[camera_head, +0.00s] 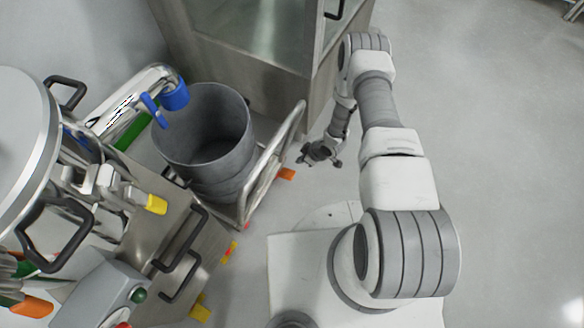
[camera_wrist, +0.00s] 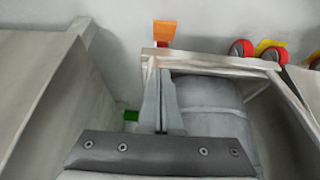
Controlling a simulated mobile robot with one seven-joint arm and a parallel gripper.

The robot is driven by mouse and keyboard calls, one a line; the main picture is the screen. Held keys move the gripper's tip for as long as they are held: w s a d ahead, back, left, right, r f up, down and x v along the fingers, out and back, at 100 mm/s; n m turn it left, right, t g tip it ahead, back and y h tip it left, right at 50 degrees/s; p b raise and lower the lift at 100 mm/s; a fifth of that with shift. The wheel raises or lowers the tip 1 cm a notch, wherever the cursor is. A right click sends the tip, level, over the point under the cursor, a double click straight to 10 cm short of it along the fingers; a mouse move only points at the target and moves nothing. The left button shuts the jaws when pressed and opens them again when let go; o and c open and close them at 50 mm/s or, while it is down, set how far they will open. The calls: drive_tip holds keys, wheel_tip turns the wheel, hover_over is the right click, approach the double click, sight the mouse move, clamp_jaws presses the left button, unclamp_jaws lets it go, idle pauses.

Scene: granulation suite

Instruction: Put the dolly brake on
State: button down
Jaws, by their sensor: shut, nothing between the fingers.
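The dolly (camera_head: 272,165) is a metal frame with an upright push handle, standing left of my gripper in the head view. It carries a grey drum (camera_head: 205,135). A small orange pedal (camera_head: 287,174) sticks out low at the dolly's right side; I take it for the brake, but cannot tell its setting. In the wrist view the orange pedal (camera_wrist: 165,30) shows beyond a dolly bar (camera_wrist: 215,62), ahead of the fingertips. My gripper (camera_head: 321,153) is shut and empty, to the right of the handle. Its fingers (camera_wrist: 160,85) point toward the pedal's side, apart from it.
A metal cabinet (camera_head: 250,50) stands behind the dolly. A steel machine with black handles (camera_head: 180,240) and yellow and orange tabs is at the left. Red wheels (camera_wrist: 240,48) show at the wrist view's top right. The floor (camera_head: 500,150) at right is clear.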

drive_tip(key=f, duration=0.2)
drive_tip(key=b, duration=0.5)
hover_over(291, 176)
drive_tip(key=f, duration=0.8)
drive_tip(key=shift+a+f, duration=0.15)
drive_tip(key=shift+a, duration=0.05)
wheel_tip(291, 176, down, 2)
drive_tip(key=shift+d+f+b, duration=0.15)
drive_tip(key=shift+f+b, duration=0.05)
drive_tip(key=shift+b, duration=0.25)
drive_tip(key=shift+s+d+f+b, duration=0.1)
drive_tip(key=shift+d+f+b, duration=0.05)
drive_tip(key=shift+f, duration=0.25)
drive_tip(key=shift+s+d+f+b, duration=0.1)
drive_tip(key=shift+f+b, duration=0.05)
drive_tip(key=shift+f, duration=0.2)
drive_tip(key=shift+s+d+f, duration=0.15)
drive_tip(key=shift+d+f, duration=0.15)
drive_tip(key=shift+f, duration=0.05)
drive_tip(key=shift+s+d+f, duration=0.15)
drive_tip(key=shift+d+f, duration=0.05)
drive_tip(key=shift+f, duration=0.35)
drive_tip(key=shift+s+d+f, duration=0.1)
drive_tip(key=shift+d+f, duration=0.15)
drive_tip(key=shift+f, duration=0.35)
drive_tip(key=shift+s+d+f, duration=0.15)
drive_tip(key=shift+d+f, duration=0.05)
drive_tip(key=shift+f, duration=0.35)
drive_tip(key=shift+s+f, duration=0.1)
drive_tip(key=shift+f, duration=0.05)
